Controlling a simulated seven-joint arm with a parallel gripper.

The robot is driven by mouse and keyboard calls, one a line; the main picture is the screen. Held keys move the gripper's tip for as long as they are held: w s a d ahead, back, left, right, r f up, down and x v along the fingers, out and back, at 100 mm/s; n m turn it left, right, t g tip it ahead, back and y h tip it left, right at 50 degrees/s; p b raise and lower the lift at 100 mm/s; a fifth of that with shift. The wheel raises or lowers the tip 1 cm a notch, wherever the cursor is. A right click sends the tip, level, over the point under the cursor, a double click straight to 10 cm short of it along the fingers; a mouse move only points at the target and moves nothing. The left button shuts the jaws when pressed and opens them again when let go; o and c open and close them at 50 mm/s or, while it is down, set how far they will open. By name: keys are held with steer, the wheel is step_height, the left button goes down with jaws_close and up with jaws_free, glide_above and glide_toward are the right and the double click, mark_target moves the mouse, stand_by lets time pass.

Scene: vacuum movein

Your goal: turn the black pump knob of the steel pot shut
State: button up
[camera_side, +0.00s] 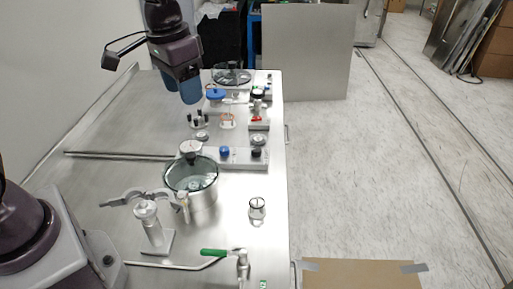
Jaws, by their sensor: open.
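The steel pot (200,200) with a clear lid stands in the middle of the steel table. Just behind it is a steel block (240,162) carrying a blue knob (224,152) and a black knob (256,153). The black knob is at the block's right end; its turn angle is too small to tell. My gripper (182,92), with blue fingers, hangs at the upper left above the table, behind and above the pot. It is open, apart from the knobs, and nothing shows between its fingers.
A gauge (190,147) stands at the pot's back rim. Behind are small racks (227,121), a red-marked valve block (257,120) and a second pot (231,75). The table's left is mostly clear.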

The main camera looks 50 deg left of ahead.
mark_target(256, 149)
steer(key=w+a+f+m+g, duration=0.1)
steer(key=w+f+m, duration=0.2)
steer(key=w+f, duration=0.55)
steer(key=w+a+f+m, duration=0.1)
steer(key=w+f+m, duration=0.2)
steer(key=w+f, duration=0.65)
steer(key=f, duration=0.2)
steer(key=w+f, duration=0.1)
steer(key=f, duration=0.2)
steer(key=w+f, duration=0.1)
steer(key=f, duration=0.2)
steer(key=shift+a+f, duration=0.1)
steer(key=shift+f, duration=0.1)
steer(key=shift+c, duration=0.2)
steer(key=c, duration=0.9)
